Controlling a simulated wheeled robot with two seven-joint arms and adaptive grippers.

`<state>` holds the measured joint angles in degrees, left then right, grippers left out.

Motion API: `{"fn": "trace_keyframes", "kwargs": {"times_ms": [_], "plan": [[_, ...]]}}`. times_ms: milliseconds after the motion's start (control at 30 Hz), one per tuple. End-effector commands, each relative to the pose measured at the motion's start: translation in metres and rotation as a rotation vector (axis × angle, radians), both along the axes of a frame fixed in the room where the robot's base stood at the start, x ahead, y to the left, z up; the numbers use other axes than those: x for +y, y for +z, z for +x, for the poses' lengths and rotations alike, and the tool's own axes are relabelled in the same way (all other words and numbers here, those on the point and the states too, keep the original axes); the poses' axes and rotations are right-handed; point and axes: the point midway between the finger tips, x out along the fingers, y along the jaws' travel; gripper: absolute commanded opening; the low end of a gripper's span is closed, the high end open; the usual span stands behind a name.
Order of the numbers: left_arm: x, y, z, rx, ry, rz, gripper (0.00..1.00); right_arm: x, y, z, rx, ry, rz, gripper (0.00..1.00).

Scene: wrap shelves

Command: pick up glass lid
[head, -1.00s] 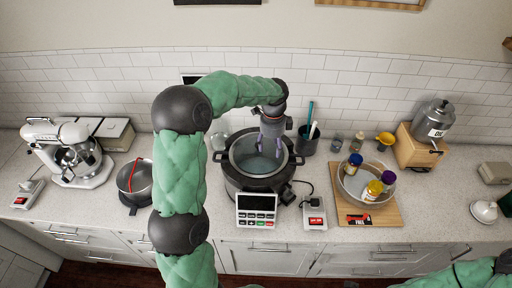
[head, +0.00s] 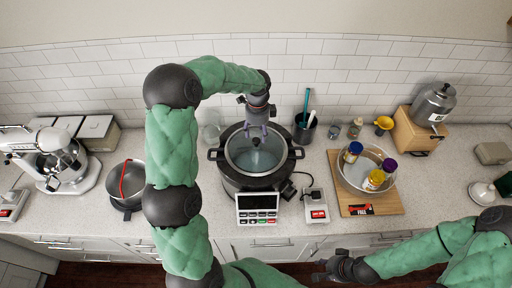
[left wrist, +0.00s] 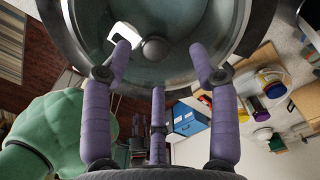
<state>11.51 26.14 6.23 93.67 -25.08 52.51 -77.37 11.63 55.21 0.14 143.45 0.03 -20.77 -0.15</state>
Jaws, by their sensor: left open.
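The round glass lid (head: 256,158) with a metal rim lies on top of a dark cooker (head: 246,181) in the middle of the counter. In the left wrist view the lid (left wrist: 185,68) fills the top, with its round knob (left wrist: 155,48) near the middle. My left gripper (head: 257,132) is over the far part of the lid in the head view. Its purple fingers (left wrist: 160,62) are spread open around the knob's area and hold nothing; whether they touch the glass I cannot tell. My right gripper (head: 338,268) is low at the front, away from the lid; its fingers are unclear.
A dark pot (head: 127,183) and a stand mixer (head: 57,160) stand left of the cooker. A utensil cup (head: 305,130) is behind right. A bowl with jars (head: 366,172) sits on a wooden board (head: 352,207) to the right. A small scale (head: 316,207) is at the cooker's right front.

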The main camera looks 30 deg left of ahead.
Motion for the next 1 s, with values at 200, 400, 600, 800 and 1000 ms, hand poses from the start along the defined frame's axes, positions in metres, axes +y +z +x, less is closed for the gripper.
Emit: {"fn": "trace_keyframes", "kwargs": {"times_ms": [200, 400, 600, 800, 1000], "plan": [[0.002, -0.023, -0.004, 0.007, 0.001, -0.002, 0.6, 0.0, 0.011, 0.0, 0.0, 0.0, 0.0, 0.37], [0.003, -0.047, -0.004, 0.003, 0.0, -0.001, 0.6, 0.0, 0.017, 0.0, 0.0, 0.0, 0.0, 0.37], [0.003, -0.053, -0.004, 0.0, 0.0, 0.0, 0.6, 0.0, 0.017, 0.0, 0.0, 0.0, 0.0, 0.37], [0.003, -0.053, -0.004, 0.001, 0.0, 0.0, 0.35, 0.0, 0.016, 0.0, 0.0, 0.0, 0.0, 0.37], [0.003, -0.053, -0.004, 0.001, 0.0, 0.0, 0.0, 0.0, 0.016, 0.0, 0.0, 0.0, 0.0, 0.37]]}}
